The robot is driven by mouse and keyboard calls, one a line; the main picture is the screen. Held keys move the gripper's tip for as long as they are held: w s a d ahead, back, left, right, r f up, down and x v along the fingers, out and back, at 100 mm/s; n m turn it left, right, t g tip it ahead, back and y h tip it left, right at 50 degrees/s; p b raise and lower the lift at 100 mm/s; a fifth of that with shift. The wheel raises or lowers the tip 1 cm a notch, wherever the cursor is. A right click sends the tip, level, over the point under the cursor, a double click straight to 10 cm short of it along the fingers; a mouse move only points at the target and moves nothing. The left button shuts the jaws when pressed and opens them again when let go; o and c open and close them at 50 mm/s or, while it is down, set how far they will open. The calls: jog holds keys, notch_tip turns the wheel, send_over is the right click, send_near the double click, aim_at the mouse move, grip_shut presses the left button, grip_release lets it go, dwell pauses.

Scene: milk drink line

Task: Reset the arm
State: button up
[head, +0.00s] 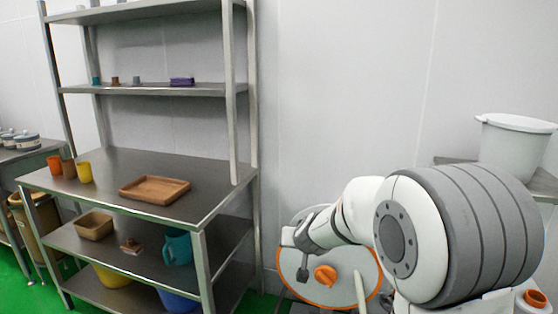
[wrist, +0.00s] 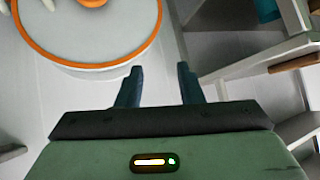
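My arm fills the lower right of the head view, bent so that its slim end points left, in front of a round white lid with an orange rim (head: 345,262). My gripper (wrist: 160,82) shows in the wrist view with its two dark fingers apart and nothing between them. The lid with the orange rim also shows at the top left of the wrist view (wrist: 95,72), beyond the fingers. In the head view my gripper's dark end (head: 298,243) is small, beside the lid.
A steel shelf rack (head: 140,205) stands left, bearing a wooden tray (head: 155,190), several cups (head: 84,172), a tan bin (head: 94,226) and a teal jug (head: 178,247). A white bucket (head: 513,145) stands at right behind my arm. Green floor shows at lower left.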

jog(key=s+d+r+n+g+y+p, duration=0.1)
jog(key=s+r+p, duration=0.2)
jog(key=s+r, duration=0.3)
jog(key=s+d+r+g+p, duration=0.2)
jog(key=s+r, duration=0.2)
jog(key=s, duration=0.4)
jog(key=s+d+r+g+h+p, duration=0.1)
jog(key=s+d+r+g+p, duration=0.1)
jog(key=s, duration=0.7)
jog(key=s+d+r+g+h+p, duration=0.1)
jog(key=s+d+p, duration=0.3)
jog(key=s, duration=0.6)
jog(key=shift+d+r+m+g+h, duration=0.3)
jog(key=shift+d+r+g, duration=0.2)
jog(key=shift+r, duration=0.35)
